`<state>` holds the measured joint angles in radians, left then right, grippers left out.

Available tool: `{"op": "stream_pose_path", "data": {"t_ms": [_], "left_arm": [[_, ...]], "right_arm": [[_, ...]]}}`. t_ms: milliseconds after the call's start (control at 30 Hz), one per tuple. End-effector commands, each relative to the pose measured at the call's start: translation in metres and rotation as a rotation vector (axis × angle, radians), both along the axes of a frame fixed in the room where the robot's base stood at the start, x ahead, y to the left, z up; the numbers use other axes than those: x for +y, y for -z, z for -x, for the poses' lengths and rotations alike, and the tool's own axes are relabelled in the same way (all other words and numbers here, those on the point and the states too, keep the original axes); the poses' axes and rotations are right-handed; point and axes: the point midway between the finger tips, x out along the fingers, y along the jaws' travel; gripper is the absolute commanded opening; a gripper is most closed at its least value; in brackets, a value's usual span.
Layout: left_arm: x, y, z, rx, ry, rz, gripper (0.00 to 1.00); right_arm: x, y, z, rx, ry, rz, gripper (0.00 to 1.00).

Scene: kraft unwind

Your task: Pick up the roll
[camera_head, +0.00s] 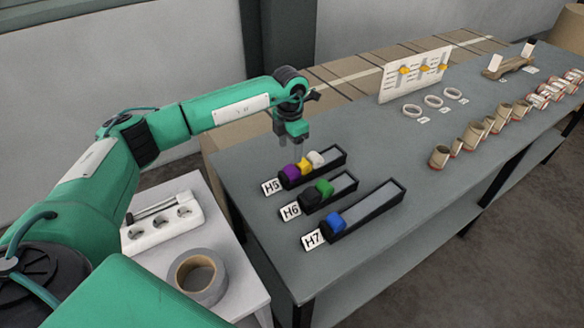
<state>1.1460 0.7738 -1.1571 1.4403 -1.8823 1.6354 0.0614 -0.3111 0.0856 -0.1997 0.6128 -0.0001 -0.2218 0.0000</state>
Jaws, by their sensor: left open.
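A grey roll with a brown core (208,297) lies flat on a small white table (150,262) at the lower left, its hollow facing up. My left gripper (298,153) hangs over the grey table's near-left part, fingers pointing down, just above or behind the H5 tray. It is open with nothing visible between its fingers, and is well apart from the roll, farther back and to the right. My right gripper is not in view.
Black trays H5 (334,164), H6 (342,189) and H7 (375,208) hold coloured blocks on the grey table (400,165). A white holder (163,229) stands behind the roll. Brown cylinders (439,157), white rings (411,111) and an upright board (414,75) stand farther right.

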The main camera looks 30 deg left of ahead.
Motion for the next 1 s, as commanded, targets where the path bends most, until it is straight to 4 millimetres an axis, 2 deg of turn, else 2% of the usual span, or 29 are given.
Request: {"op": "stream_pose_path", "data": {"t_ms": [200, 467, 667, 800, 1000], "left_arm": [[0.000, 0.035, 0.000, 0.001, -0.001, 0.000, 0.64], [-0.001, 0.052, -0.004, 0.002, -0.001, 0.001, 0.64], [-0.001, 0.074, -0.015, 0.002, -0.002, 0.001, 0.64], [-0.001, 0.092, -0.015, 0.001, -0.001, 0.000, 0.64], [0.000, 0.098, -0.015, -0.002, 0.000, 0.001, 0.64]], "right_arm": [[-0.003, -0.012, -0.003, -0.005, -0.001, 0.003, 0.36], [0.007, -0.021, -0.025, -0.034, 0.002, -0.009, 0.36], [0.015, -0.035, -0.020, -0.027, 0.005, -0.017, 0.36], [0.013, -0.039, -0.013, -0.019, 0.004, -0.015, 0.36], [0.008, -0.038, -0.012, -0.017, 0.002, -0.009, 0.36]]}}
